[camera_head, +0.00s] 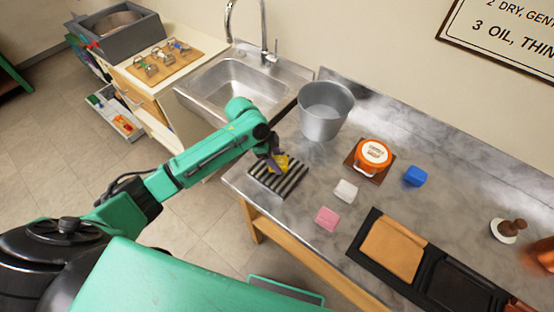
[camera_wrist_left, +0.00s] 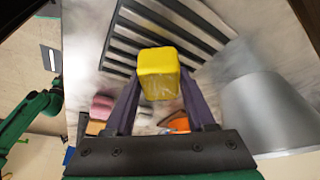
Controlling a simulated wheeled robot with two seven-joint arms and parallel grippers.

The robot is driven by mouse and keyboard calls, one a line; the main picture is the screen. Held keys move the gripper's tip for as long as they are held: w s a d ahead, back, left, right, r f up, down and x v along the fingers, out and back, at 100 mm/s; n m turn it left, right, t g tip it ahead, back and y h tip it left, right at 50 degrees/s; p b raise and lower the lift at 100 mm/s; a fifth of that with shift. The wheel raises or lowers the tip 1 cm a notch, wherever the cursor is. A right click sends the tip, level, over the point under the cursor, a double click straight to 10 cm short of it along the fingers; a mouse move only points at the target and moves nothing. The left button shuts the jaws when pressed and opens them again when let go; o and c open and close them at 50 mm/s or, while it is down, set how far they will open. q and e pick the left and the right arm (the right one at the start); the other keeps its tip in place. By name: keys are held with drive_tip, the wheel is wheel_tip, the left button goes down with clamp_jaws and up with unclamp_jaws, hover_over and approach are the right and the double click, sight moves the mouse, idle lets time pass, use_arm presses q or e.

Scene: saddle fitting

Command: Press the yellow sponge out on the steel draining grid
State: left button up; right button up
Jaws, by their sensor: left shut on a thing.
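The yellow sponge (camera_head: 282,161) is a small block over the far part of the draining grid (camera_head: 267,182), which has dark bars and lies near the counter's left front corner. My left gripper (camera_head: 275,160) reaches over the grid and is shut on the sponge. In the left wrist view the sponge (camera_wrist_left: 158,72) sits between the two purple-grey fingers, with the grid's bars (camera_wrist_left: 125,40) behind it. I cannot tell whether the sponge touches the bars. My right gripper is not in view.
A grey bucket (camera_head: 325,112) stands close behind the grid, and the sink (camera_head: 238,84) lies to its left.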

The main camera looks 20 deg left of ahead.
use_arm(q)
drive_tip(key=shift+f, duration=0.2)
drive_tip(key=shift+f, duration=0.3)
drive_tip(key=shift+s+b, duration=0.1)
drive_tip(key=shift+b, duration=0.2)
idle(0.4)
wheel_tip(320, 180, up, 5)
drive_tip(key=p, duration=0.5)
drive_tip(key=shift+r+p, duration=0.2)
drive_tip(key=shift+p, duration=0.2)
drive_tip(key=shift+r, duration=0.8)
